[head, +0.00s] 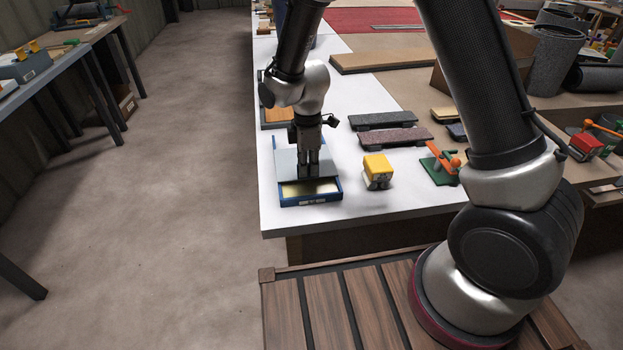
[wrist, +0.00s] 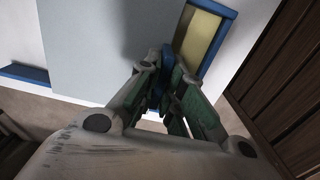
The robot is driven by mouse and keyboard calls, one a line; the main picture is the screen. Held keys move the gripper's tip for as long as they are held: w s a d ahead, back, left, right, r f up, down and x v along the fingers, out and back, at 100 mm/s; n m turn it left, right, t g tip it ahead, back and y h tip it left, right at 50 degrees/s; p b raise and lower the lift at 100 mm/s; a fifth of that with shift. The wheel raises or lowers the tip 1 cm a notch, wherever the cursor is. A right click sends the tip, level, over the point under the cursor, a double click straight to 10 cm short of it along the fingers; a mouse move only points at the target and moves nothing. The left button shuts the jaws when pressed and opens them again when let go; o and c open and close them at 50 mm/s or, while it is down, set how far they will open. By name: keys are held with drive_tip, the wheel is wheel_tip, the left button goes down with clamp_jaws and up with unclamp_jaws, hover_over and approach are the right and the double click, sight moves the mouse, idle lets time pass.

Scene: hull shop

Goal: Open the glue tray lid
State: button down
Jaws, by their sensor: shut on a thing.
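The glue tray (head: 312,199) is a shallow blue-walled box near the white table's front left corner. Pale yellow glue shows in its front part, and also beside the lid in the wrist view (wrist: 201,38). The flat light grey lid (head: 287,163) covers the rest of the tray, so the tray is partly uncovered. My gripper (head: 308,174) points down at the lid's near edge. In the wrist view its fingers (wrist: 168,78) are shut on a dark blue part at the lid, seemingly its handle.
A yellow-topped block (head: 377,163) stands right of the tray, with an orange and green clamp-like tool (head: 441,163) farther right. Dark and reddish-grey sanding blocks (head: 394,137) lie behind. A wood-filled tray (head: 276,116) sits behind the lid. The table front (head: 385,205) is clear.

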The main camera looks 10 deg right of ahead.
drive_tip(key=w, duration=0.8)
drive_tip(key=shift+w, duration=0.15)
drive_tip(key=c, duration=1.6)
unclamp_jaws()
drive_tip(key=shift+o, duration=0.2)
drive_tip(key=shift+r, duration=0.1)
wheel_tip(320, 180, up, 12)
